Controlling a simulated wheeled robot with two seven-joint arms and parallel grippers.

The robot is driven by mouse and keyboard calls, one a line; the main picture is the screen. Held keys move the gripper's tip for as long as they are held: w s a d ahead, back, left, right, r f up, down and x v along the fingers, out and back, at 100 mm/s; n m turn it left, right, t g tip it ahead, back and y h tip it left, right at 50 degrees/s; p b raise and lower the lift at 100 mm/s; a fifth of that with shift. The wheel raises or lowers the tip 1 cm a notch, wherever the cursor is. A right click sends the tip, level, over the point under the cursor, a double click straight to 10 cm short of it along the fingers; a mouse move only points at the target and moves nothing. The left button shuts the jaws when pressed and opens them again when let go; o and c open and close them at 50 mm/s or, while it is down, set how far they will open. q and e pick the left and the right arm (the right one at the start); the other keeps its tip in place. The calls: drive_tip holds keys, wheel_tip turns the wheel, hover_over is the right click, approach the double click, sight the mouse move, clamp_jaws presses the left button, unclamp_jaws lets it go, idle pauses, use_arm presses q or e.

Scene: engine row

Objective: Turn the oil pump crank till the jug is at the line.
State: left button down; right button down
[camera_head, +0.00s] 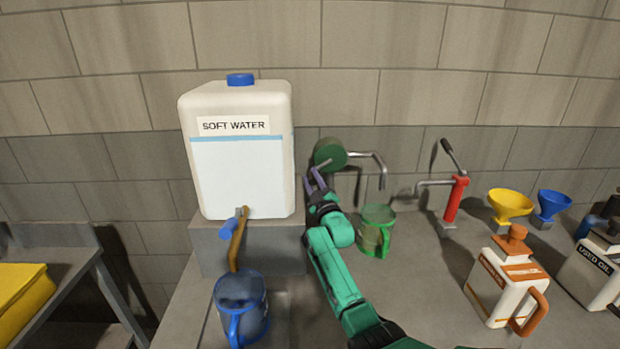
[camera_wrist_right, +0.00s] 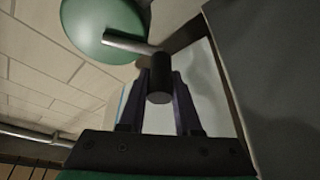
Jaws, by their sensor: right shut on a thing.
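The oil pump (camera_head: 330,153) is a green drum on the wall side of the bench, with a grey spout (camera_head: 375,158) bent down at its right. It also shows in the right wrist view (camera_wrist_right: 92,25). A metal arm (camera_wrist_right: 127,45) leads from the drum to the dark crank handle (camera_wrist_right: 160,80). My right gripper (camera_head: 317,182) is shut on this handle, its fingers on either side (camera_wrist_right: 159,88). A green see-through jug (camera_head: 375,228) stands upright below the spout. Its level and line cannot be made out. My left gripper is not in view.
A white SOFT WATER tank (camera_head: 238,168) stands left on a grey block, with a blue jug (camera_head: 241,305) below its tap. A red hand pump (camera_head: 455,199), yellow funnel (camera_head: 510,203), blue funnel (camera_head: 552,203), white-orange jug (camera_head: 505,280) and USED OIL container (camera_head: 592,273) stand right.

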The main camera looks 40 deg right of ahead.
drive_tip(key=shift+s+d+f+n+y, duration=0.15)
drive_tip(key=shift+d+f+n+y, duration=0.1)
drive_tip(key=shift+n, duration=0.3)
drive_tip(key=shift+s+d+f+n+y, duration=0.1)
drive_tip(key=shift+f+n+y, duration=0.1)
drive_tip(key=shift+n, duration=0.35)
drive_tip(key=c, duration=0.8)
unclamp_jaws()
drive_tip(key=shift+o, duration=1)
drive_tip(key=shift+d, duration=0.15)
drive_tip(key=shift+w+f, duration=0.1)
drive_tip(key=shift+f, duration=0.1)
